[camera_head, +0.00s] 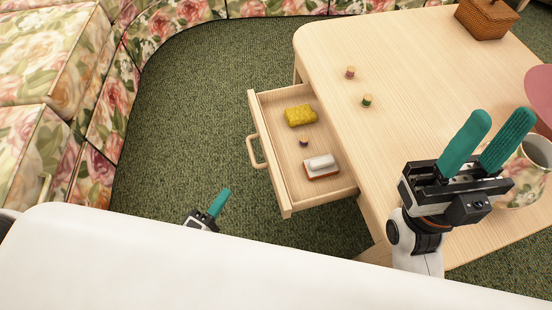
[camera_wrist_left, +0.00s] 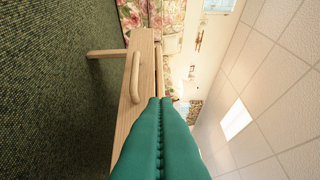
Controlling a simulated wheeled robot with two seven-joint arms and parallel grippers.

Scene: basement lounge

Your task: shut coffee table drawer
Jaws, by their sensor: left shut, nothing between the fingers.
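The coffee table (camera_head: 400,55) is light wood, and its drawer (camera_head: 276,178) is pulled out toward the left in the head view. A wooden handle (camera_head: 254,151) is on the drawer front; it also shows in the left wrist view (camera_wrist_left: 136,77). Inside lie a yellow item (camera_head: 300,115), a small round piece (camera_head: 304,141) and a white-topped block (camera_head: 320,166). My left gripper (camera_head: 223,198) is low, left of the drawer front and apart from it; its teal fingers (camera_wrist_left: 160,105) are shut and empty. My right gripper (camera_head: 497,130) is over the tabletop, fingers apart and empty.
Two small round pieces (camera_head: 350,72) (camera_head: 367,101), a wicker basket (camera_head: 487,18) and a floral pot (camera_head: 537,150) are on the tabletop. A floral sofa (camera_head: 50,60) curves around the left and back. Green carpet (camera_head: 190,110) lies clear between sofa and drawer.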

